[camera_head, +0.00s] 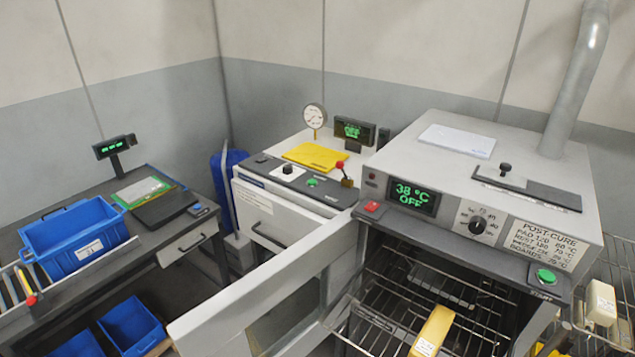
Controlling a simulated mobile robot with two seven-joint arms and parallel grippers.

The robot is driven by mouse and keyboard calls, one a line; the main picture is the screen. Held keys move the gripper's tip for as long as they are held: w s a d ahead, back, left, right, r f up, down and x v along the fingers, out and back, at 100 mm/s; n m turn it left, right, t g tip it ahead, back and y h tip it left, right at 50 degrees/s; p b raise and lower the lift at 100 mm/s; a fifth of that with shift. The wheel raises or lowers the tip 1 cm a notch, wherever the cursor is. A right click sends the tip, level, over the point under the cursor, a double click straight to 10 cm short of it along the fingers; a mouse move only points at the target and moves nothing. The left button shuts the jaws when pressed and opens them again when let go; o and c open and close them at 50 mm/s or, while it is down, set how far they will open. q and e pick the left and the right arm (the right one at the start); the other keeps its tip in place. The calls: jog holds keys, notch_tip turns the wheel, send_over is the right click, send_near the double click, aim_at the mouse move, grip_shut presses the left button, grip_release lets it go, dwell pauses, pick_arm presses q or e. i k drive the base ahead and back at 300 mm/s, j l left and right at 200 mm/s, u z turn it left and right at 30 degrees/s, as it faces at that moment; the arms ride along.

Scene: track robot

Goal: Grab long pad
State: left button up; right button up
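No thing is clearly marked as the long pad, and I cannot tell which it is. A yellow block (433,328) with a white label is at the front of the open oven (480,190), above its wire rack (385,325); its lower end shows the label. A paler cream block (601,301) with a label is at the right, by a wire rack beside the oven. A long dark flat strip (555,194) lies on the oven top. Neither of my grippers shows in the head view.
The oven door (270,300) stands open toward the left. A press-like cabinet (290,185) with a yellow sheet (315,155) stands behind it. At left, a dark bench (150,235) bears a blue bin (75,235); more blue bins (130,322) are below.

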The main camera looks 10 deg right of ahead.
aim_at(430, 340)
jog(key=z, duration=0.75)
